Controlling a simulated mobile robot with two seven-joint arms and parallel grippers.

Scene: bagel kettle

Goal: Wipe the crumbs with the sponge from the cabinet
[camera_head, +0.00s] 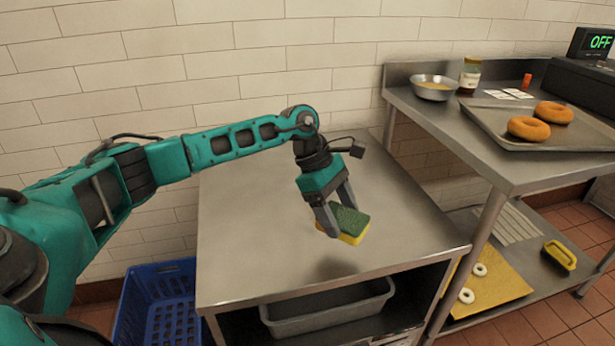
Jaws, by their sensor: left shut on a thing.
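A sponge (351,224), green on top and yellow below, is held over the steel cabinet top (250,240). My left gripper (338,218) is shut on the sponge, with its fingers pointing down. A dark shadow lies on the cabinet top below and in front of the sponge, so the sponge looks raised a little. A small orange-brown bit shows at the left of the fingers; I cannot tell whether it is crumbs. I make out no other crumbs on the top. My right gripper is not in view.
A higher steel table (480,150) at the right holds a tray (480,122) with two bagels (528,128), a metal bowl (434,88) and a jar (470,75). A grey bin (325,308) sits under the cabinet top. A blue crate (160,300) stands at the left.

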